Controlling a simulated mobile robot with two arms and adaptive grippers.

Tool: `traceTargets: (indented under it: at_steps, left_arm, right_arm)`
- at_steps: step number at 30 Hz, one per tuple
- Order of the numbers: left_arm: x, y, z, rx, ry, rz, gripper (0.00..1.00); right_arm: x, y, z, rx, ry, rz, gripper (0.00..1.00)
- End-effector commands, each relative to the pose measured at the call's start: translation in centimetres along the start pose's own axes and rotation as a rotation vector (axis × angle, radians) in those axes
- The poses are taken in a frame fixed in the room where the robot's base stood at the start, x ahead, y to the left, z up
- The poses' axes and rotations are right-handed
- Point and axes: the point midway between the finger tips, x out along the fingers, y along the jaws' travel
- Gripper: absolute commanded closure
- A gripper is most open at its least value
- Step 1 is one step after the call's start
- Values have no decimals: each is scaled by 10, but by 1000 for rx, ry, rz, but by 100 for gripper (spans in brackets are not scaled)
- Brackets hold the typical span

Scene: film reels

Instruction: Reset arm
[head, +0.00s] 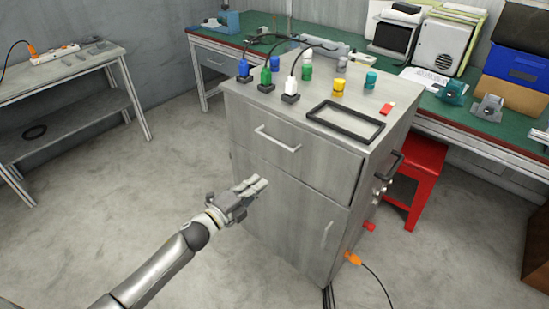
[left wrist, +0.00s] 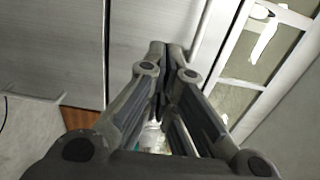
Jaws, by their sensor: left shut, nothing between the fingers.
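My left arm (head: 160,268) reaches in from the lower left of the head view. My left gripper (head: 262,182) is shut and empty, in front of the grey cabinet (head: 270,212), below its drawer. In the left wrist view the two fingers of my left gripper (left wrist: 170,48) meet at their tips, with nothing between them. A pale panelled surface (left wrist: 55,45) fills the left of that view. My right gripper shows in neither view.
The cabinet top holds a black frame (head: 345,121), a yellow item (head: 339,86) and several plugs. A red stool (head: 418,175) stands to its right. A green workbench (head: 480,115) is behind, a grey table (head: 60,75) at left. Floor (head: 120,200) left of the cabinet is clear.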

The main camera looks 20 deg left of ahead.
Motion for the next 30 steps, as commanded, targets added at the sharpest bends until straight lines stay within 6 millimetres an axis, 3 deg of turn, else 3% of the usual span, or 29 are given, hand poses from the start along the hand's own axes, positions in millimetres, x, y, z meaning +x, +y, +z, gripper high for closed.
traceTargets:
  at_steps: [5, 8, 11, 14, 18, 21, 27, 30]
  left_arm:
    - [-2, 5, 1, -13, -7, 9, 100]
    - [-9, 30, 6, -86, -45, 59, 100]
    - [-28, 83, 14, -227, -126, 156, 100]
    - [-60, 150, 16, -410, -241, 279, 100]
    - [-121, 239, 4, -649, -414, 444, 100]
    - [-172, 295, -15, -802, -544, 555, 100]
    - [-287, 380, -72, -1066, -816, 758, 100]
    - [-347, 409, -107, -1175, -957, 851, 100]
  right_arm:
    - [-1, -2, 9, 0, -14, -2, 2]
    - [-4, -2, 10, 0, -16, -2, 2]
    - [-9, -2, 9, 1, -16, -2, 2]
    - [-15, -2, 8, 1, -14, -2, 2]
    - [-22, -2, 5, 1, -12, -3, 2]
    - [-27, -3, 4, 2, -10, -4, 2]
    - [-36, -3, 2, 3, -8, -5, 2]
    - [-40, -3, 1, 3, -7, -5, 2]
